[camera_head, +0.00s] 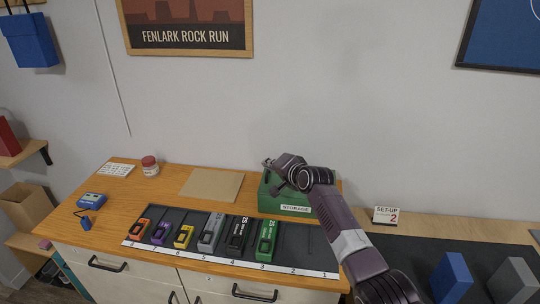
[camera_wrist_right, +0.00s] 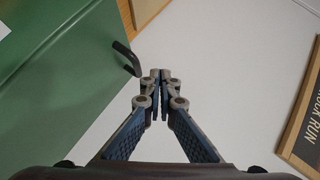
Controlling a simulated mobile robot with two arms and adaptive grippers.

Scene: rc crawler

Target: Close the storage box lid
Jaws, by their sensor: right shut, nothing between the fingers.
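The green storage box (camera_head: 272,200) stands on the wooden worktop, with a white label reading STORAGE on its front. My right arm and gripper cover much of its top, so I cannot tell from the head view whether the lid is fully down. My right gripper (camera_head: 268,163) is over the back part of the box. In the right wrist view the gripper (camera_wrist_right: 161,75) is shut and empty. A broad green surface (camera_wrist_right: 60,75) with a dark handle (camera_wrist_right: 127,58) lies left of the fingertips, the handle close beside them. My left gripper is not in view.
The wall is behind.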

